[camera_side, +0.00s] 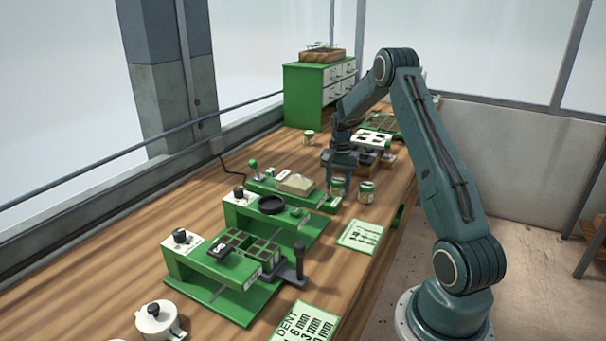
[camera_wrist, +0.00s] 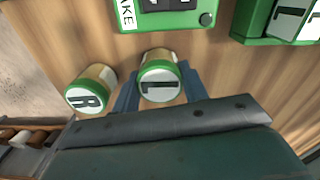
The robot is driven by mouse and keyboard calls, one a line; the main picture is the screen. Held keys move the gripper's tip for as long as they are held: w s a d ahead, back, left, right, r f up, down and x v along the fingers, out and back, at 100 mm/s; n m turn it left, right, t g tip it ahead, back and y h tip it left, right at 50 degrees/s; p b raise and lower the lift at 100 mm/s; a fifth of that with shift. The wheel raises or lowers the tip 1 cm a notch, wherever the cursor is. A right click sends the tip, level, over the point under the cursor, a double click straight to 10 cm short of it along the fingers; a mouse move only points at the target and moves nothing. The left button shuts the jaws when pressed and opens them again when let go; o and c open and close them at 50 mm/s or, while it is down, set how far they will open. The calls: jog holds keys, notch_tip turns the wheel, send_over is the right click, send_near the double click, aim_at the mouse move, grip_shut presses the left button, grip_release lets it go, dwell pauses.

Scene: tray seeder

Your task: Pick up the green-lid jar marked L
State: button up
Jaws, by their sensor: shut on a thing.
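The green-lid jar marked L (camera_wrist: 159,82) stands between my gripper's two fingers in the wrist view. My gripper (camera_wrist: 158,88) is shut on it, one blue finger on each side. In the side view the jar (camera_side: 337,186) shows below my gripper (camera_side: 338,176), on or very close to the wooden bench; I cannot tell whether it touches. A second green-lid jar marked R (camera_wrist: 88,92) stands just left of it in the wrist view. In the side view this second jar (camera_side: 366,191) stands to the right, apart from my gripper.
Green machines (camera_side: 225,270) line the bench on the left. A green-bordered card (camera_side: 361,235) lies in front of the jars. Another small jar (camera_side: 309,138) stands farther back near a green drawer cabinet (camera_side: 303,97). A white pot (camera_side: 158,320) is at the front left.

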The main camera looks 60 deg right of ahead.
aim_at(338, 180)
jog(key=shift+r, duration=0.1)
notch_tip(338, 180, up, 20)
dwell(0.7)
jog(key=shift+w+a, duration=0.1)
dwell(0.4)
